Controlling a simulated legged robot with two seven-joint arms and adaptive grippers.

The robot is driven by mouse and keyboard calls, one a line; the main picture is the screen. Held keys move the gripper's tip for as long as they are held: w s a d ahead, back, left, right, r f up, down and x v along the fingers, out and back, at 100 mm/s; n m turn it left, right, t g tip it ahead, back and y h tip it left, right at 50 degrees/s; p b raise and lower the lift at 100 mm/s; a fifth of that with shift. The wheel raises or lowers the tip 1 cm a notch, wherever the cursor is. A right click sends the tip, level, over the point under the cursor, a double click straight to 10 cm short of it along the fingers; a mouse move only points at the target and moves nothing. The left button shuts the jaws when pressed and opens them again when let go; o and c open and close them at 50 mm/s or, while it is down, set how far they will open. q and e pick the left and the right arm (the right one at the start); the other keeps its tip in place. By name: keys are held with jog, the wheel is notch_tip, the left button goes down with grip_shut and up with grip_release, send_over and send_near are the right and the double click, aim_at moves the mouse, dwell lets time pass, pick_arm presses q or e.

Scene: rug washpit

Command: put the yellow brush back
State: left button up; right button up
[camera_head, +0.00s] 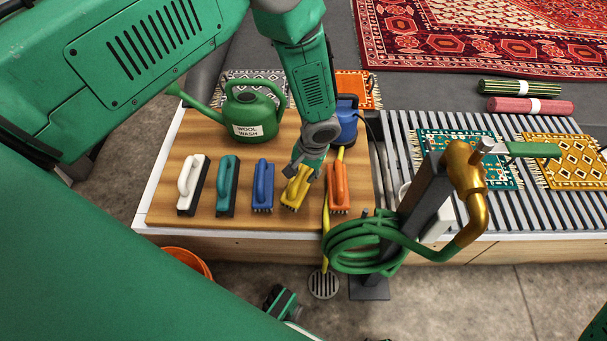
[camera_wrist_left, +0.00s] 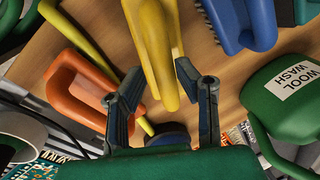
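The yellow brush (camera_head: 295,190) is on the wooden board (camera_head: 200,225), between the blue brush (camera_head: 263,185) and the orange brush (camera_head: 338,188). My left gripper (camera_head: 304,172) is down at its handle. In the left wrist view, the yellow brush (camera_wrist_left: 152,40) lies between the two fingers of my left gripper (camera_wrist_left: 160,72), with one finger on each side. Narrow gaps show beside the handle, so the gripper looks open around it. The gripper hides part of the brush in the head view.
A white brush (camera_head: 191,185) and a teal brush (camera_head: 227,187) stand farther left. A green watering can (camera_head: 255,112) stands behind them. A yellow hose passes between the yellow and orange brushes. A tap post with coiled green hose (camera_head: 365,245) stands right of the board.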

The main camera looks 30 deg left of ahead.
aim_at(308, 187)
pick_arm(q)
jog(key=r+p, duration=0.2)
jog(key=r, duration=0.4)
jog(key=shift+a, duration=0.2)
jog(key=s+a+h, duration=0.1)
jog(key=s+a, duration=0.1)
jog(key=s, duration=1.1)
jog(key=s+a+m+h, duration=0.1)
jog(key=s+a, duration=0.2)
jog(key=s, duration=1.1)
jog(key=shift+s+a+r+t+p, duration=0.15)
jog(key=shift+r+t+p, duration=0.2)
jog(key=shift+p, duration=0.1)
pick_arm(e)
jog(key=r, duration=0.3)
jog(key=shift+a+r, duration=0.35)
jog(key=shift+a, duration=0.05)
jog(key=shift+a+r, duration=0.1)
